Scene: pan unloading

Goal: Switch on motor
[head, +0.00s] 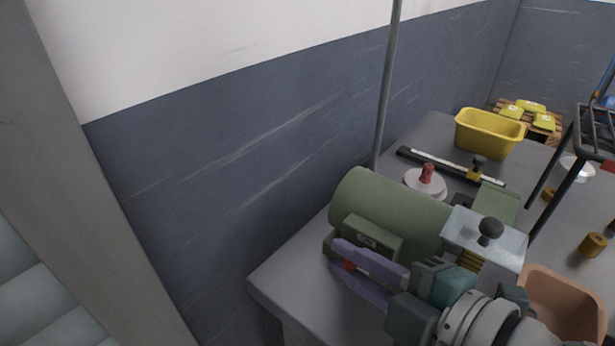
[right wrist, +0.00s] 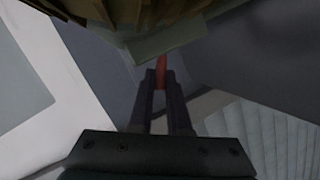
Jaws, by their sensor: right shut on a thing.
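The green motor (head: 390,205) lies on the grey table, with a box-shaped green housing (head: 372,238) on its near side. A small red switch (head: 349,266) sits at that housing, mostly hidden by my purple fingers. My right gripper (head: 345,262) is at the housing, its fingertips closed on the red switch. In the right wrist view the red switch (right wrist: 161,66) shows as a thin red strip between the fingertips (right wrist: 160,84). The switch's position is too hidden to tell. My left gripper is in neither view.
A metal block with a black knob (head: 490,231) stands right of the motor. An orange bin (head: 565,300), a yellow bin (head: 489,134) and a white disc with a red knob (head: 426,180) are also on the table (head: 290,275). A vertical pole (head: 386,90) rises behind.

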